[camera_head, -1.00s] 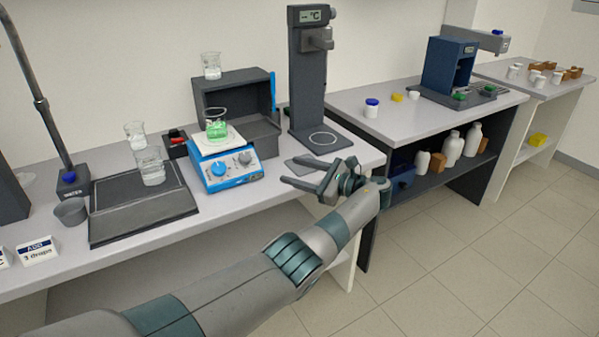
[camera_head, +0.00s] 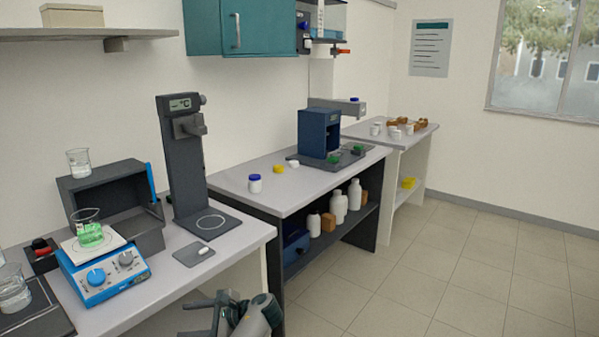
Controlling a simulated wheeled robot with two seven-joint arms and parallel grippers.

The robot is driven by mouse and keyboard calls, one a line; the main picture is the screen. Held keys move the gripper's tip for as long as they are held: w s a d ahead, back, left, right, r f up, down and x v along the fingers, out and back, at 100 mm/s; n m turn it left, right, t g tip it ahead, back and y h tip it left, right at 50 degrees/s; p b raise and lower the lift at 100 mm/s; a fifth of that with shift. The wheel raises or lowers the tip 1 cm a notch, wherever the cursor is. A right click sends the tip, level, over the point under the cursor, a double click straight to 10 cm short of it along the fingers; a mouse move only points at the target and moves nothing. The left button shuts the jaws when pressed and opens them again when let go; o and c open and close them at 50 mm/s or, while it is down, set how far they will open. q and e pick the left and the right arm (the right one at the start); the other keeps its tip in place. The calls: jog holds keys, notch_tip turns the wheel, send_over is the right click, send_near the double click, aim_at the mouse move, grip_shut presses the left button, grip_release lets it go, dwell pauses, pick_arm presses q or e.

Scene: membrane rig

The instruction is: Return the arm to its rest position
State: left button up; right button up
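A small white capsule-shaped piece (camera_head: 206,250) lies on a dark grey pad (camera_head: 190,257) on the bench, apart from the gripper.
A blue hotplate (camera_head: 108,282) bears a beaker of green liquid (camera_head: 89,235) at left. A tall dark stand (camera_head: 184,165) rises behind the pad. A second bench (camera_head: 240,200) stands further right. The tiled floor (camera_head: 440,275) at right is clear.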

pick_arm(q)
jog(key=s+d+f+n+h, duration=0.2)
jog(key=s+f+n+h, duration=0.15)
jog(key=s+f, duration=0.75)
jog(key=s+d+f+n+h, duration=0.25)
jog(key=s+f+h, duration=0.4)
jog(key=s, duration=0.65)
jog(key=s+d+r+n+h, duration=0.1)
jog(key=s+r+n+h, duration=0.15)
jog(key=s, duration=0.95)
jog(key=s+d+r+n+h, duration=0.15)
jog(key=s+r+n, duration=0.25)
jog(key=s, duration=0.8)
jog(key=s+x, duration=0.2)
jog(key=x, duration=1)
jog(key=s+d+f+x, duration=0.1)
jog(key=s+x, duration=0.1)
jog(key=x, duration=1)
jog(key=s+f, duration=0.6)
jog(key=f, duration=0.3)
jog(key=s+a+f, duration=0.1)
jog(key=s+f, duration=0.5)
jog(key=f, duration=0.4)
jog(key=shift+f+m+t, duration=0.15)
jog(key=shift+m+t, duration=0.25)
jog(key=shift+m, duration=0.05)
